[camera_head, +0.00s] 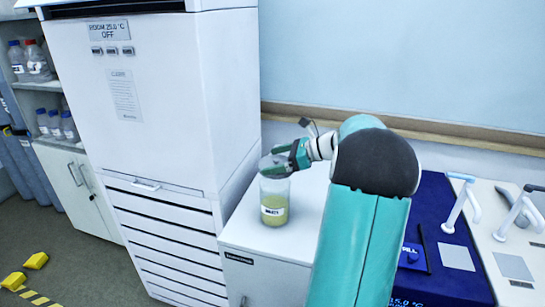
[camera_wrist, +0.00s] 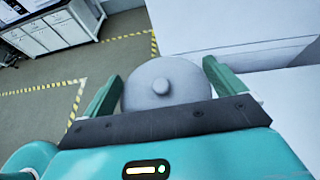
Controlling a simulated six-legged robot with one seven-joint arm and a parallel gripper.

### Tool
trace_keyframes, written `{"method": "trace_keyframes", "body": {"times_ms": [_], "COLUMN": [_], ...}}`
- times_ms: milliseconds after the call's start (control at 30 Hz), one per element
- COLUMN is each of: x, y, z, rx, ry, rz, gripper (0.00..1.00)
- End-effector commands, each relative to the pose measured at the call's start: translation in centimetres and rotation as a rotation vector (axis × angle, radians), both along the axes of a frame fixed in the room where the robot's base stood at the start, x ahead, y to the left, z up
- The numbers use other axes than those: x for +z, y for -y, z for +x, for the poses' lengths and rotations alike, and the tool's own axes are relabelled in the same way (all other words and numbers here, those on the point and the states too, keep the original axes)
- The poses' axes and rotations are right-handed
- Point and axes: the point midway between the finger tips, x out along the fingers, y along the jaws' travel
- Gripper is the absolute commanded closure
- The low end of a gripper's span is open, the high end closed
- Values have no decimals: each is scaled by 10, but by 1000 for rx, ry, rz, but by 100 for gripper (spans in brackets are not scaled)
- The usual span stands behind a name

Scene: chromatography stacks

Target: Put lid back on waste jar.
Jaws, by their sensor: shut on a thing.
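The waste jar (camera_head: 275,206) is a clear cylinder with a white label and yellow-green liquid, standing upright on a white cabinet top (camera_head: 300,225). My gripper (camera_head: 283,159) is at the jar's mouth. It is shut on the lid, a grey round disc with a small central knob, which fills the space between the two green fingers in the wrist view (camera_wrist: 165,85). In the head view the lid (camera_head: 272,165) shows at the jar's rim, partly covered by the fingers. I cannot tell whether it is seated or just above the rim. The jar is hidden in the wrist view.
A tall white cabinet unit (camera_head: 150,110) stands close on the left of the jar. Shelves with bottles (camera_head: 35,65) are at the far left. The wall is behind.

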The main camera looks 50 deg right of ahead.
Motion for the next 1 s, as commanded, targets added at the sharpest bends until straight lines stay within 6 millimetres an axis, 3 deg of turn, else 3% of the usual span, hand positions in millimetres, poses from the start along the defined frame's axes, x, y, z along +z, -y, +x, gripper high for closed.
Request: {"method": "trace_keyframes", "body": {"times_ms": [500,1000], "x": [-42,-46], "y": [-4,-5], "z": [5,6], "rx": [6,7], "ry": [0,0], "rz": [0,0], "gripper": [27,27]}}
